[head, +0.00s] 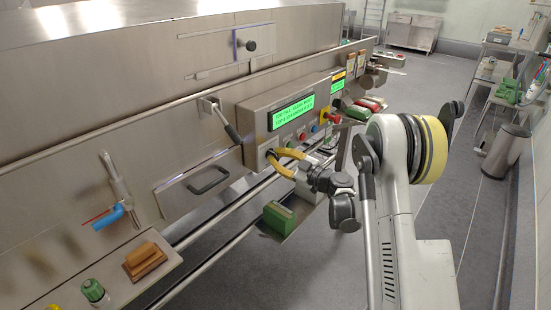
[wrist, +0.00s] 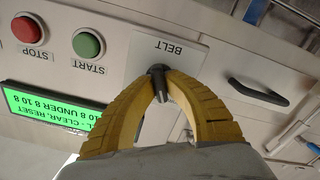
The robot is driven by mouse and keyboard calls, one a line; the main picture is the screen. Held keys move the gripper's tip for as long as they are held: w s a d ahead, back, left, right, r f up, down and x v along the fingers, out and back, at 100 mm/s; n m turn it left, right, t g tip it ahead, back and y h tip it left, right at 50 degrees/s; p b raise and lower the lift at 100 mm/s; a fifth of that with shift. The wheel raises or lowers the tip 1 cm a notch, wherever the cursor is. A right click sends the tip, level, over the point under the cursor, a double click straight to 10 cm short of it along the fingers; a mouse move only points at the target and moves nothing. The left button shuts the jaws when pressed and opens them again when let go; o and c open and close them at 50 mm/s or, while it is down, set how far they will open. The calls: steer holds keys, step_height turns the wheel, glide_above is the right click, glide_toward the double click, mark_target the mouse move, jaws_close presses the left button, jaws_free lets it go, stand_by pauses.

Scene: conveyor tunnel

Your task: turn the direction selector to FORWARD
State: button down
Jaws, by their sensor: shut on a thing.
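The direction selector is a small black knob (wrist: 157,72) on a light plate (wrist: 188,52) marked BELT, upside down in the wrist view. My gripper (wrist: 160,88) has its two yellow fingers closed around the knob from both sides. No FORWARD mark is readable, and the fingers hide part of the knob, so its setting cannot be told. In the head view my gripper (head: 274,160) reaches the lower left part of the control panel, below the green display (head: 291,112). The knob is mostly hidden by the fingers there.
A green START button (wrist: 88,44) and a red STOP button (wrist: 28,28) sit beside the plate. A black drawer handle (wrist: 258,92) is on the other side. A lever (head: 226,124) stands out left of the panel. A rail and a green block (head: 279,216) lie below.

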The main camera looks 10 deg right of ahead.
steer(key=shift+n, duration=0.4)
steer(key=c, duration=1.4)
jaws_free()
steer(key=shift+c, duration=0.2)
steer(key=shift+s, duration=0.1)
steer(key=v, duration=1.2)
